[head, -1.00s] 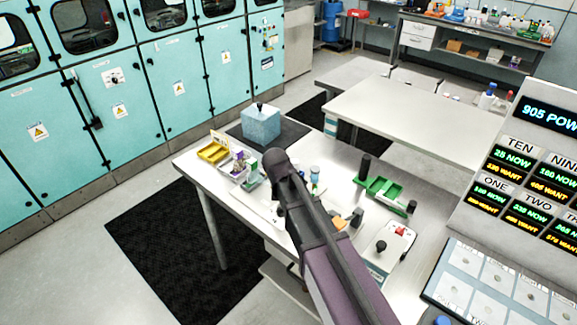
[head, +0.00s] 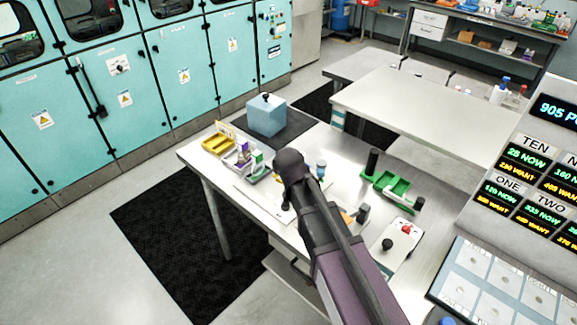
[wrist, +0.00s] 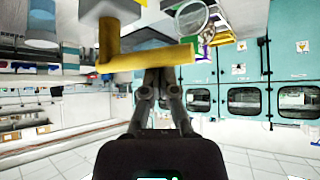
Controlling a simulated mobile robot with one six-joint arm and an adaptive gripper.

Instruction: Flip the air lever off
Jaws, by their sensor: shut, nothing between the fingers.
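A yellow L-shaped bar (wrist: 150,58), which looks like the air lever, lies across the wrist view just beyond my fingertips. My gripper (wrist: 157,74) is shut and empty, with its two fingers together. The fingertips overlap the yellow bar in the picture; I cannot tell whether they touch it. In the head view my dark arm reaches over the workbench and hides the fingertips. A small orange-yellow part (head: 347,218) shows beside my arm there; I cannot tell if it is the same lever.
A display console (head: 530,160) stands at right. Teal cabinets (head: 140,85) line the left.

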